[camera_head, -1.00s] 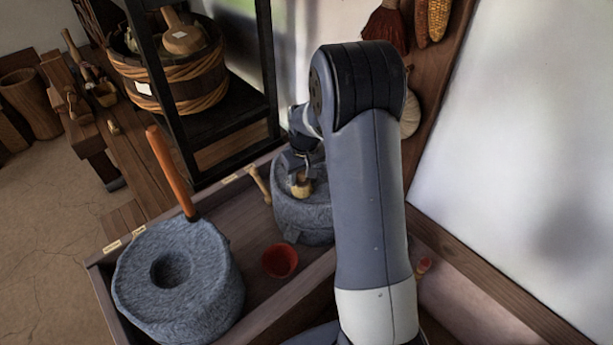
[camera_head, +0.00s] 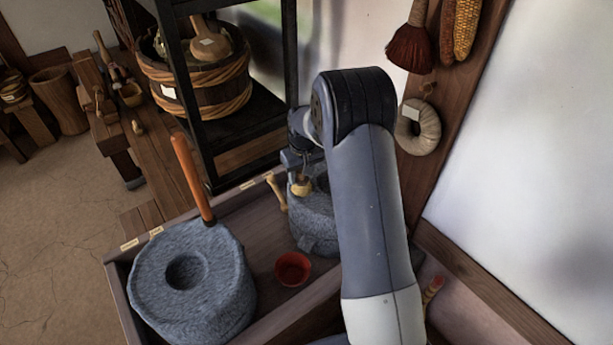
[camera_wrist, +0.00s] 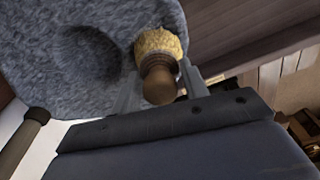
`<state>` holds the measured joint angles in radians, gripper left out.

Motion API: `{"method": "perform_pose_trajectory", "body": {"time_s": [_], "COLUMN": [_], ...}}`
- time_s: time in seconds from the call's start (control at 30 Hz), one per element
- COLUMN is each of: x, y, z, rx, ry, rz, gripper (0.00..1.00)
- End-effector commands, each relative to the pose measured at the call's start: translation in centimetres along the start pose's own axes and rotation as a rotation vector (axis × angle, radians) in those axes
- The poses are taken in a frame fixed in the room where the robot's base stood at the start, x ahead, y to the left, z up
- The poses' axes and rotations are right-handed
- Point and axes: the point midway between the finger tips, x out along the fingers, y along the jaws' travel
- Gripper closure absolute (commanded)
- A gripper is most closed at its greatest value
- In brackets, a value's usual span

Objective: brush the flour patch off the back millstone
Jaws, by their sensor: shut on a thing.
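The back millstone (camera_head: 312,238) is a rough grey round stone, partly hidden behind my arm in the head view. In the wrist view its top (camera_wrist: 60,85) fills the upper left, with a dark round hollow. My gripper (camera_head: 298,165) is over the stone's left part, shut on a small brush (camera_head: 301,187). In the wrist view the brush's pale straw bristles (camera_wrist: 158,42) lie over the stone's edge, and its brown wooden handle (camera_wrist: 159,84) is between the fingers. I cannot tell if the bristles touch the stone. I see no clear flour patch.
The front millstone (camera_head: 220,290), with an upright orange-brown handle (camera_head: 192,178), stands nearer in the same wooden tray (camera_head: 117,290). A red bowl (camera_head: 293,268) lies between the stones. A black shelf rack (camera_head: 245,132) stands behind. A pale wall is at the right.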

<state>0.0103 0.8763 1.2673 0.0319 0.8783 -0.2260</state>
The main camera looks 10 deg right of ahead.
Motion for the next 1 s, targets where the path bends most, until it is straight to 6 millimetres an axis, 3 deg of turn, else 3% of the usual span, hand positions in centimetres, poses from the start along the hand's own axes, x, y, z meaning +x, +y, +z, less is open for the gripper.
{"method": "perform_pose_trajectory", "body": {"time_s": [0.43, 1.0], "x": [-0.2, -5.8], "y": [-0.1, -0.1], "z": [-0.2, -0.8], "rx": [0.001, 0.001], "ry": [-0.001, -0.001], "rz": [-0.001, -0.001], "gripper": [0.76, 0.76]}}
